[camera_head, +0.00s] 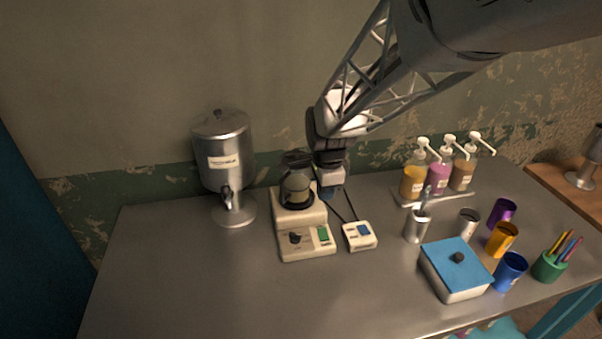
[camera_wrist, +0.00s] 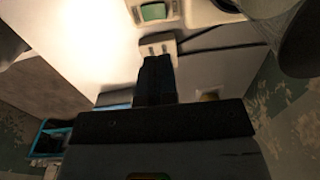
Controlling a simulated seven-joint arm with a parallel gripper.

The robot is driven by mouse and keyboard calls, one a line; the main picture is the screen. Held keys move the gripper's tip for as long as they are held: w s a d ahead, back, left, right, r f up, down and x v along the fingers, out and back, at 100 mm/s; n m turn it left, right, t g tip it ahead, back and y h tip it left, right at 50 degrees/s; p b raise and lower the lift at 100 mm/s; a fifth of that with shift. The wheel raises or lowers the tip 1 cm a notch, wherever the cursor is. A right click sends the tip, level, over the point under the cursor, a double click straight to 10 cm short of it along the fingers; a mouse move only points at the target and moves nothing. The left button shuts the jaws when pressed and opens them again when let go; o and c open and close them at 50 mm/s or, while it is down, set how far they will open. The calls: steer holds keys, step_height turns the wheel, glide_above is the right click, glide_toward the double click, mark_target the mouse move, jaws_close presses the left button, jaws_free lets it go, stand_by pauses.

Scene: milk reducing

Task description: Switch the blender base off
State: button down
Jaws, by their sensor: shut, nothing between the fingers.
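The cream blender base (camera_head: 305,240) stands mid-table in the head view, with a dark knob (camera_head: 295,238) and a green switch (camera_head: 323,233) on its front. A glass jug (camera_head: 296,188) sits on top of it. My gripper (camera_head: 328,194) hangs behind and to the right of the base, beside the jug, apart from the green switch. In the wrist view its dark fingers (camera_wrist: 157,75) are together, with nothing held. A green switch on a pale body (camera_wrist: 154,11) shows at the top edge there. I cannot tell the switch's on or off position.
A small white box with a blue switch (camera_head: 359,236) and cables lies right of the base. A metal dispenser (camera_head: 222,160) stands left. Pump bottles (camera_head: 438,176), a metal cup (camera_head: 417,226) and a blue-lidded box (camera_head: 455,270) stand right. The front left table is clear.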

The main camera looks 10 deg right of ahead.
steer(key=shift+r, duration=0.8)
steer(key=shift+s, duration=0.1)
steer(key=s+r+n+t, duration=0.1)
steer(key=s+r+n, duration=0.3)
steer(key=s+n, duration=0.5)
steer(key=s+r+n+t, duration=0.1)
steer(key=s+r+n, duration=0.3)
steer(key=s+n, duration=0.4)
steer(key=s, duration=0.6)
steer(key=shift+s+a+n, duration=0.25)
steer(key=shift+a+n, duration=0.15)
stand_by(0.6)
